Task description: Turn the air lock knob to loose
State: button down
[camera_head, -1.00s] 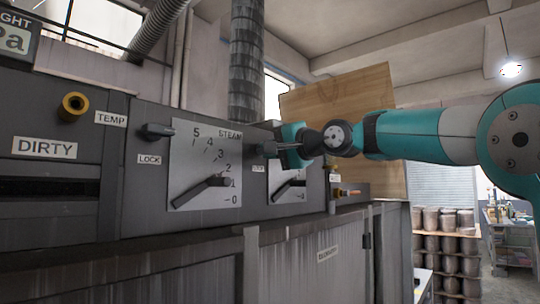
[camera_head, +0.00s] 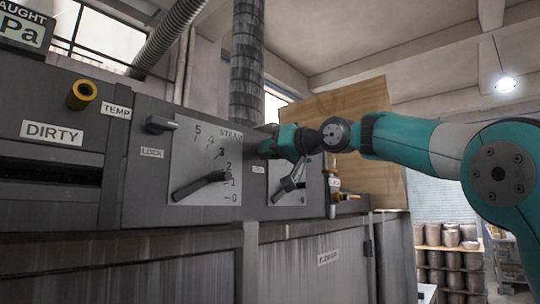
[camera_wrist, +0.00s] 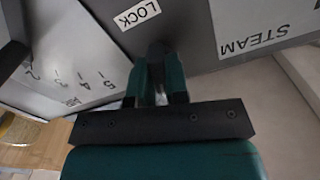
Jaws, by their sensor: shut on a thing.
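The lock knob between the two dial plates shows in the wrist view as a dark grip (camera_wrist: 156,52) under its LOCK label (camera_wrist: 137,14). My gripper (camera_wrist: 157,80) is shut on this knob, with one green finger on each side of it. In the head view my gripper (camera_head: 272,147) reaches in from the right to the dark panel, and its wrist hides most of the knob. The label near it (camera_head: 258,169) is small and blurred there. The right dial plate (camera_head: 283,198) is partly hidden by my gripper.
A second lock knob (camera_head: 160,124) sits at the left, beside the STEAM dial plate (camera_head: 205,140) with its lever (camera_head: 200,186) pointing near 1. A brass fitting (camera_head: 345,195) sticks out at the panel's right end. A wooden board (camera_head: 350,115) stands behind my arm.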

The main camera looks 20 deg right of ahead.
jog(key=shift+n+b, duration=0.45)
jog(key=shift+n, duration=1.05)
jog(key=shift+r, duration=0.1)
jog(key=c, duration=1.1)
grip_release()
jog(key=b+v, duration=0.5)
jog(key=v, duration=1.2)
jog(key=shift+s+d, duration=0.1)
jog(key=shift+s, duration=0.15)
